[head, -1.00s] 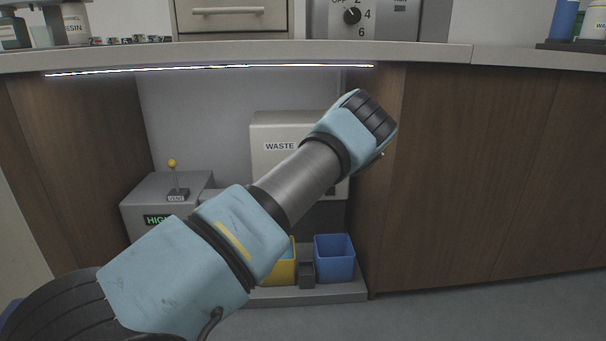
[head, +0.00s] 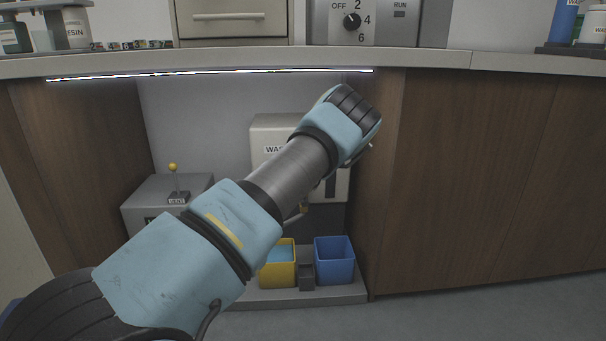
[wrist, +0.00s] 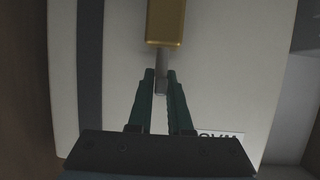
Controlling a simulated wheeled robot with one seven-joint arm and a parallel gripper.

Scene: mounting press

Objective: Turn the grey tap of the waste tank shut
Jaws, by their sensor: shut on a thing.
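The waste tank (head: 262,130) is a white box under the counter, partly hidden behind my arm. In the wrist view its pale face (wrist: 225,70) fills most of the picture. A brass tap body (wrist: 165,22) stands out at the top of that view. Below it the grey tap handle (wrist: 161,87) lies between the fingers of my gripper (wrist: 160,76), which is shut on it. In the head view my arm hides the handle and the fingertips.
A yellow bin (head: 277,276) with blue inside and a blue bin (head: 334,263) stand below the tank. A grey box (head: 150,205) with a yellow-knobbed lever (head: 173,170) stands at left. Wooden cabinet walls and the counter (head: 420,60) bound the space.

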